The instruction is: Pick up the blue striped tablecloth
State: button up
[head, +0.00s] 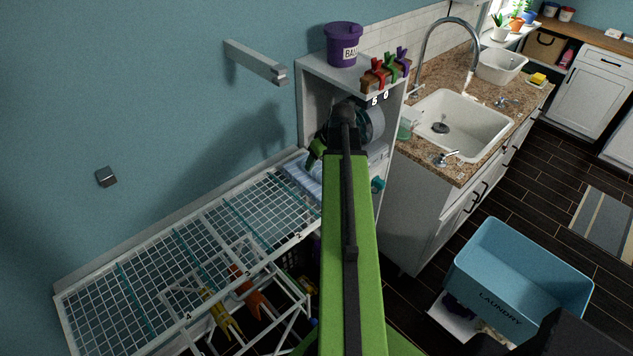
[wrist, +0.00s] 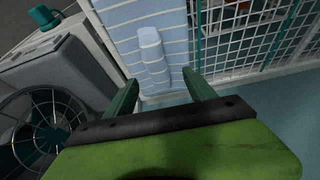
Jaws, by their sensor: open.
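The blue striped tablecloth (wrist: 117,22) lies on the white wire drying rack, with pale blue and white stripes. A raised, narrow folded part (wrist: 153,58) stands up from it in the wrist view. In the head view only a piece of the tablecloth (head: 301,178) shows at the rack's right end, and my green arm hides the rest. My gripper (wrist: 160,82) is open, one dark green finger on each side of the raised fold's near end. I cannot tell whether the fingers touch the cloth. In the head view my gripper (head: 316,153) is partly hidden by my arm.
The wire rack (head: 150,262) runs along the blue wall. A grey machine with a round fan-like grille (wrist: 38,125) stands left of the cloth in the wrist view. A blue laundry bin (head: 520,285) stands on the floor at right, below the sink counter (head: 452,165).

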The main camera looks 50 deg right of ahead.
aim_at(316, 167)
jog(key=b+x, duration=0.4)
jog(key=x, duration=0.1)
jog(key=shift+s+d+f, duration=0.1)
jog(key=shift+s+d, duration=0.05)
jog(key=shift+d, duration=0.05)
grip_shut()
